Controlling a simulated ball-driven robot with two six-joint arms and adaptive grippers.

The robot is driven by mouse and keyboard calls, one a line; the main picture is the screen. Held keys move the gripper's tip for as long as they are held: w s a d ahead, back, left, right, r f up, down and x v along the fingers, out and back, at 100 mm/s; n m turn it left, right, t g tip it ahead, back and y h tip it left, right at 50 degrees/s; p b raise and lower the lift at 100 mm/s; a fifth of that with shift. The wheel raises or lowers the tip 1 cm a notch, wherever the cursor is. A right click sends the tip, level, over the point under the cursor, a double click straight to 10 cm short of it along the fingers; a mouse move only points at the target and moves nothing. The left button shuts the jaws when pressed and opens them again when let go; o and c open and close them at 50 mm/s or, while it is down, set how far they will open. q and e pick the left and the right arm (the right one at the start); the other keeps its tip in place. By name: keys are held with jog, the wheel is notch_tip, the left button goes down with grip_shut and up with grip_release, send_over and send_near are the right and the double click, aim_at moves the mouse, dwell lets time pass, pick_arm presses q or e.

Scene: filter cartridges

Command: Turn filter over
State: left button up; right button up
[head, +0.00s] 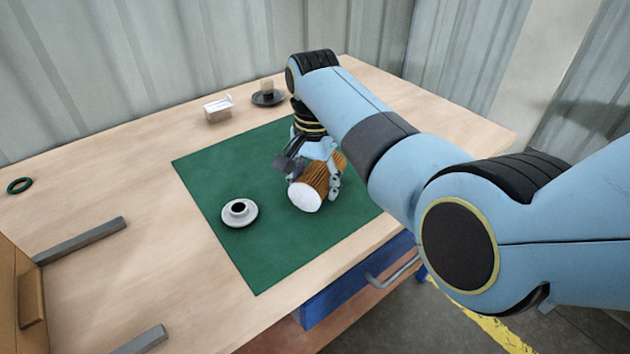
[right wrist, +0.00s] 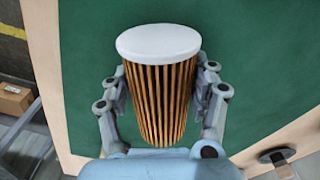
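The filter is a brown pleated cartridge (head: 318,176) with a white end cap, over the green mat (head: 265,255). It lies on its side, with its white cap toward the front of the table in the head view. My right gripper (head: 322,183) has its fingers on both sides of the pleated body. In the right wrist view the filter (right wrist: 160,100) sits between the two fingers of the gripper (right wrist: 162,88), which look closed against it. Whether the filter touches the mat is hard to tell. My left gripper is not in view.
A white flanged piece with a dark hole (head: 239,211) stands on the mat, left of the filter. Behind are a small whitish box (head: 218,107) and a dark dish (head: 268,98). A green ring (head: 20,185) and grey bars (head: 80,240) lie left. The mat's front is clear.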

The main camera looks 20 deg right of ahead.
aim_at(315, 173)
jog(key=o, duration=0.4)
notch_tip(315, 173, up, 12)
dwell(0.5)
jog(key=shift+s, duration=0.1)
